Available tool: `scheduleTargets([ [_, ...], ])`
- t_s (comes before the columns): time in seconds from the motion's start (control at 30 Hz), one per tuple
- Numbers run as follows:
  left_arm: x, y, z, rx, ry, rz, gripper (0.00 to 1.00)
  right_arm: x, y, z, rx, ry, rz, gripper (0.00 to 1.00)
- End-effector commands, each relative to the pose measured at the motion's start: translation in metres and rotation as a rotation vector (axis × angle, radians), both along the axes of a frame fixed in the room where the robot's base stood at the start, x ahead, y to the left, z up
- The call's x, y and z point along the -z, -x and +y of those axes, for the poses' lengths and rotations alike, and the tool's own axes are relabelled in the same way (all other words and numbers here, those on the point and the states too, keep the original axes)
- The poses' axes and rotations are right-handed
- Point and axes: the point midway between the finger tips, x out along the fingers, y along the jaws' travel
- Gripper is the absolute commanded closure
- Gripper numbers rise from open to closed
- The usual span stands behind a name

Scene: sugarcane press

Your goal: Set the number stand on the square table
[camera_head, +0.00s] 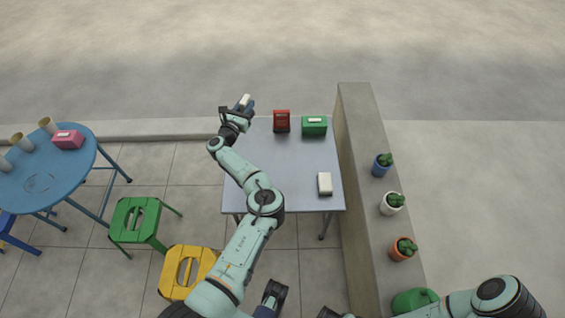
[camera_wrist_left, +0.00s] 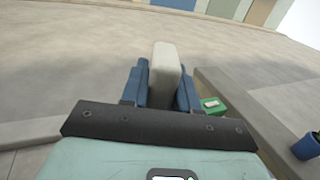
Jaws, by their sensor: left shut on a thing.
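My left gripper (camera_head: 246,102) is shut on a pale, off-white block, which looks like the number stand (camera_head: 244,99). It is held at the far left corner of the grey square table (camera_head: 285,165). In the left wrist view the number stand (camera_wrist_left: 166,75) stands upright between the two blue fingers (camera_wrist_left: 162,88); no number shows on the side in view. I cannot tell its exact height above the tabletop. My right arm shows at the bottom right of the head view, but its fingertips are not clearly visible.
On the square table are a red box (camera_head: 282,121), a green box (camera_head: 314,126) and a white-topped block (camera_head: 325,184). Its middle is clear. A concrete wall (camera_head: 358,170) with potted plants borders its right. A blue round table (camera_head: 85,160) and stools (camera_head: 135,221) stand left.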

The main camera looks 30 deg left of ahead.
Motion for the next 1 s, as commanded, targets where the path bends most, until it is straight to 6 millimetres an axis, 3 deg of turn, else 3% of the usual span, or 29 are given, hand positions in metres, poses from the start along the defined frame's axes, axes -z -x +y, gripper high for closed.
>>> scheduleTargets([
  [0.1, 0.018, -0.007, 0.018, 0.011, 0.002, -0.002, 1.00, 0.009, 0.000, 0.000, 0.001, 0.001, -0.001, 0.60],
  [0.37, 0.045, -0.010, 0.027, 0.019, 0.002, -0.002, 1.00, 0.018, -0.001, 0.000, 0.003, 0.002, -0.010, 0.60],
  [0.67, 0.127, -0.010, 0.026, 0.019, 0.004, -0.003, 1.00, 0.052, -0.015, -0.001, 0.014, 0.009, -0.056, 0.60],
  [0.8, 0.162, -0.011, 0.026, 0.019, 0.003, -0.002, 1.00, 0.074, -0.040, -0.011, 0.040, 0.040, -0.124, 0.60],
  [1.0, 0.185, -0.011, 0.026, 0.020, 0.000, -0.004, 1.00, 0.089, -0.063, -0.022, 0.066, 0.071, -0.188, 0.60],
])
